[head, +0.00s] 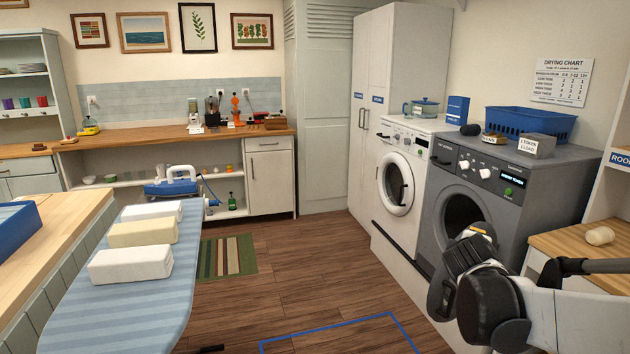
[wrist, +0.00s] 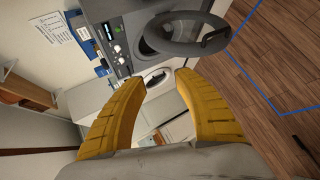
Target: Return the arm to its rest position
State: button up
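My arm (head: 545,315) reaches in from the right edge of the head view, bent in front of the grey dryer (head: 505,190). Its dark joints cover the lower part of the dryer. My gripper (wrist: 161,77) shows in the wrist view as two yellow fingers, spread apart with a clear gap between the tips. Nothing is held between them. The fingers point toward the appliances, and the white washer's round door (wrist: 157,77) shows beyond the gap.
The white washer (head: 403,180) stands left of the dryer. A wooden-topped shelf (head: 575,245) with a small tan roll (head: 600,236) is close to my arm on the right. An ironing board (head: 150,320) with folded cloths stands left. The floor (head: 290,285) between is clear, with blue tape.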

jog(key=s+a+f+m+g+y, duration=0.2)
jog(key=s+a, duration=0.6)
jog(key=s, duration=0.6)
jog(key=s+a+f+m+g+y, duration=0.2)
jog(key=s+a+f+m+y, duration=0.2)
jog(key=s+a+m, duration=0.4)
jog(key=s+f, duration=0.1)
jog(key=s, duration=0.5)
jog(key=shift+a+f+m, duration=0.4)
